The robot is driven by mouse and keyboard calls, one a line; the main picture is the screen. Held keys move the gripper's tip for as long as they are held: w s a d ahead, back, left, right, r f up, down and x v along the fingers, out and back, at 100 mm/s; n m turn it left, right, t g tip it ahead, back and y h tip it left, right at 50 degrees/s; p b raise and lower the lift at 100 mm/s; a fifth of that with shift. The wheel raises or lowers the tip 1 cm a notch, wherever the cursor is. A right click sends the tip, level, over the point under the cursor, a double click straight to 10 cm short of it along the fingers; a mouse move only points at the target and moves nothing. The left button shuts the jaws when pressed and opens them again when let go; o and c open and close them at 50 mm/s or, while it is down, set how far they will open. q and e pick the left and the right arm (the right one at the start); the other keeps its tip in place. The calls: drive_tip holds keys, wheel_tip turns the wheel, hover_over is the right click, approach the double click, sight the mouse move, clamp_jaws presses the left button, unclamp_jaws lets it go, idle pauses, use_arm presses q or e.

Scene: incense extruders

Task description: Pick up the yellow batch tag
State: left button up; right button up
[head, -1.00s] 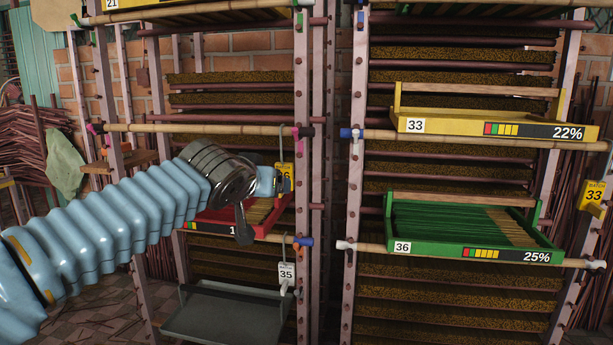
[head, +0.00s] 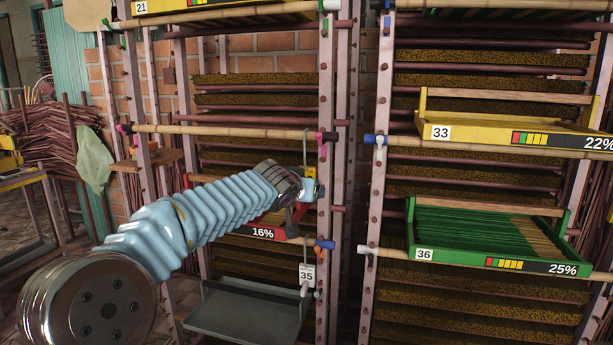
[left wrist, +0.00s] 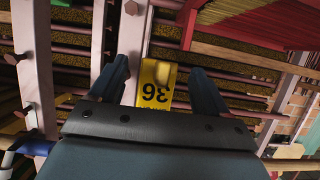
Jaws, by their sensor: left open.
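The yellow batch tag (left wrist: 154,84), marked 36, shows upside down in the left wrist view. It lies between the two fingers of my left gripper (left wrist: 160,76), with a gap on each side. The fingers are open and do not appear to touch it. My right gripper is not in view.
A white tag (head: 307,275) marked 35 hangs just below, above a grey tray (head: 245,312). A bamboo pole (head: 225,132) crosses above my gripper. A green tray (head: 490,240) and a yellow tray (head: 510,130) sit on the right rack.

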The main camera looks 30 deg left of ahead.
use_arm(q)
drive_tip(key=c, duration=1.2)
drive_tip(key=shift+o, duration=0.2)
drive_tip(key=shift+r, duration=0.1)
drive_tip(key=shift+r, duration=0.5)
wheel_tip(320, 180, up, 2)
drive_tip(key=shift+r+p, duration=0.15)
drive_tip(key=shift+p, duration=0.35)
drive_tip(key=s+d+r+b, duration=0.1)
drive_tip(key=s+d+b, duration=0.1)
drive_tip(key=s, duration=1.1)
drive_tip(key=s+d+r+b, duration=0.1)
drive_tip(key=s+d, duration=0.3)
drive_tip(key=s, duration=0.9)
drive_tip(key=shift+s+d+r+b, duration=0.2)
drive_tip(key=shift+r+b, duration=0.1)
drive_tip(key=shift+b, duration=0.6)
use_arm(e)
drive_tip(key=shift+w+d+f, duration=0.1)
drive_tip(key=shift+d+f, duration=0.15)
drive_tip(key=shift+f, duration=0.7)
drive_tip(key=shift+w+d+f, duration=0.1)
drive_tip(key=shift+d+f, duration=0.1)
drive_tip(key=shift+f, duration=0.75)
